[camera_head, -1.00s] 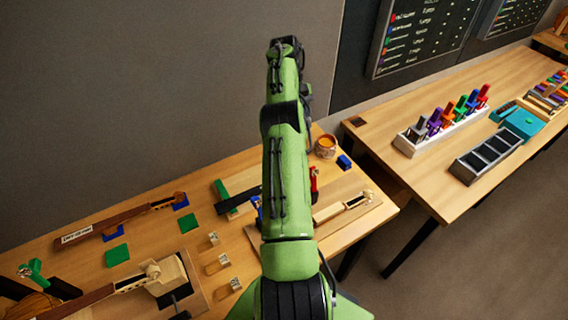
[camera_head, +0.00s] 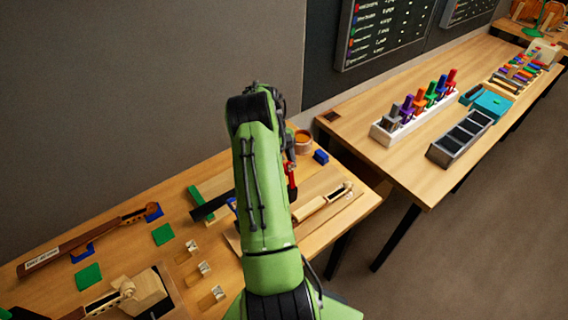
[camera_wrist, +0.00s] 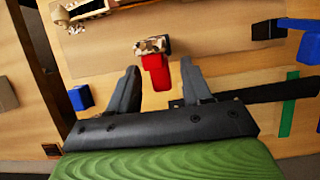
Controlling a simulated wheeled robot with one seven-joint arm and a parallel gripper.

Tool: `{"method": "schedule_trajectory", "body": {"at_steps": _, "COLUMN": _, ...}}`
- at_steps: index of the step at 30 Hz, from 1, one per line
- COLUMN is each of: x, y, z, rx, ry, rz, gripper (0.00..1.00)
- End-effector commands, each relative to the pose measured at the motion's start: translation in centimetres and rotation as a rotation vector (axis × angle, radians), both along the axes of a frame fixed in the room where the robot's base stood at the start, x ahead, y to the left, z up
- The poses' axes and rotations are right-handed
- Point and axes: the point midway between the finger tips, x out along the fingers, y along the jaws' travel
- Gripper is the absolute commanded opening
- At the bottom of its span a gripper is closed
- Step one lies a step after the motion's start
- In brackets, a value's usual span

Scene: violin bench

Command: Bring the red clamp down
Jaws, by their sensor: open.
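The red clamp (camera_wrist: 156,72) shows in the wrist view between the two fingers of my gripper (camera_wrist: 160,67), with a mottled brown-and-cream piece (camera_wrist: 152,46) at its far end. My gripper is open, with a finger on each side of the clamp. I cannot tell whether either finger touches it. In the head view the red clamp (camera_head: 291,174) shows just right of my green arm, above the near bench (camera_head: 330,238). My arm hides most of my gripper there.
The near bench holds a violin neck (camera_head: 90,238), green blocks (camera_head: 163,234), a blue block (camera_head: 321,157) and an orange-brown pot (camera_head: 303,141). On the right bench (camera_head: 350,120) stands a white rack (camera_head: 400,127) of coloured clamps beside a grey tray (camera_head: 460,138).

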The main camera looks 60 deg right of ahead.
Motion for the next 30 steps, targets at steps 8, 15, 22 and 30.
{"method": "schedule_trajectory", "body": {"at_steps": 8, "x": 0.00, "y": 0.00, "z": 0.01, "rx": 0.001, "ry": 0.000, "rz": 0.000, "gripper": 0.32}}
{"method": "schedule_trajectory", "body": {"at_steps": 15, "x": 0.01, "y": 0.00, "z": 0.03, "rx": 0.001, "ry": 0.000, "rz": 0.000, "gripper": 0.00}}
{"method": "schedule_trajectory", "body": {"at_steps": 22, "x": 0.01, "y": 0.00, "z": 0.04, "rx": 0.001, "ry": 0.000, "rz": 0.000, "gripper": 0.00}}
{"method": "schedule_trajectory", "body": {"at_steps": 30, "x": 0.02, "y": -0.05, "z": 0.12, "rx": -0.022, "ry": -0.045, "rz": -0.001, "gripper": 0.00}}
